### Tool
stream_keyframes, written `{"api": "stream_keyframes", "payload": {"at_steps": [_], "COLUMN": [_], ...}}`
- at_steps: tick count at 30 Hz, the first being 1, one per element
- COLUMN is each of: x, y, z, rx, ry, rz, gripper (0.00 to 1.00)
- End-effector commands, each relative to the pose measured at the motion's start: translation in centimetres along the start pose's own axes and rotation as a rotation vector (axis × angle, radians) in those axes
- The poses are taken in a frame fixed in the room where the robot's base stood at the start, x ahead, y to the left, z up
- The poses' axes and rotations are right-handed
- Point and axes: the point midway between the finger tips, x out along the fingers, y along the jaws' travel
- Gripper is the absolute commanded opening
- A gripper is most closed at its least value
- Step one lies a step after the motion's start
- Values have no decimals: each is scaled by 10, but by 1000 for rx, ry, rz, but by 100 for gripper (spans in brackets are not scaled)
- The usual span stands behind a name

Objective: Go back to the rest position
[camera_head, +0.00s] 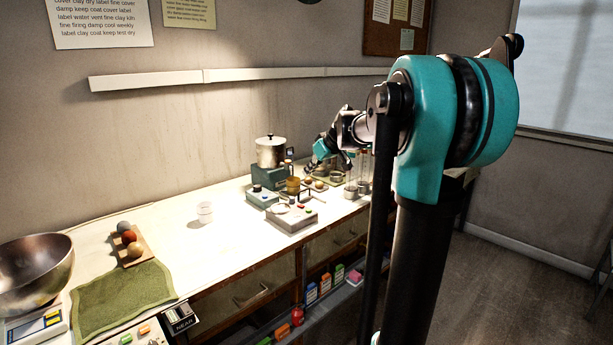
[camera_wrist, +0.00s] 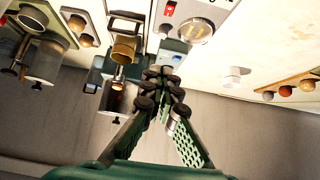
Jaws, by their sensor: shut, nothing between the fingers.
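My arm reaches over the far end of the white workbench (camera_head: 170,250) in the head view. My gripper shows small and partly hidden there, close to a metal pot on a teal unit. In the wrist view my gripper (camera_wrist: 165,85) points over the bench. Its two green ribbed fingers meet at their dark tips, with nothing held between them. A brass-coloured cup (camera_wrist: 124,48) is just left of the fingertips, apart from them in the picture.
The metal pot (camera_head: 271,152), a white cup (camera_head: 205,212) and a scale-like device (camera_head: 291,217) stand on the bench. A steel bowl (camera_head: 35,265), a green cloth (camera_head: 122,300) and a wooden board with balls (camera_head: 143,250) are nearer. The bench middle is largely clear.

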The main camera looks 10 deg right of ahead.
Motion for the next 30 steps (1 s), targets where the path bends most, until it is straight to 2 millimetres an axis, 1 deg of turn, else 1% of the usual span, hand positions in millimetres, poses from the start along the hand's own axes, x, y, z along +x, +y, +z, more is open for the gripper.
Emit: {"api": "stream_keyframes", "payload": {"at_steps": [8,10,11,14,17,18,20,21,23,24,26,27,30], "x": [0,0,1,4,9,10,12,12,12,11,10,8,4], "y": [0,-2,-5,-20,-45,-57,-74,-85,-101,-112,-126,-134,-151], "z": [0,4,8,36,88,113,152,178,216,242,279,302,350], "rx": [0,5,10,45,112,143,192,226,273,305,350,379,437], "ry": [0,-4,-9,-40,-97,-122,-160,-184,-218,-239,-266,-281,-312], "rz": [0,1,2,11,32,46,70,88,118,139,171,194,242], "gripper": [0,0,0,0,0,0,0,0,0,0,0,0,0]}}
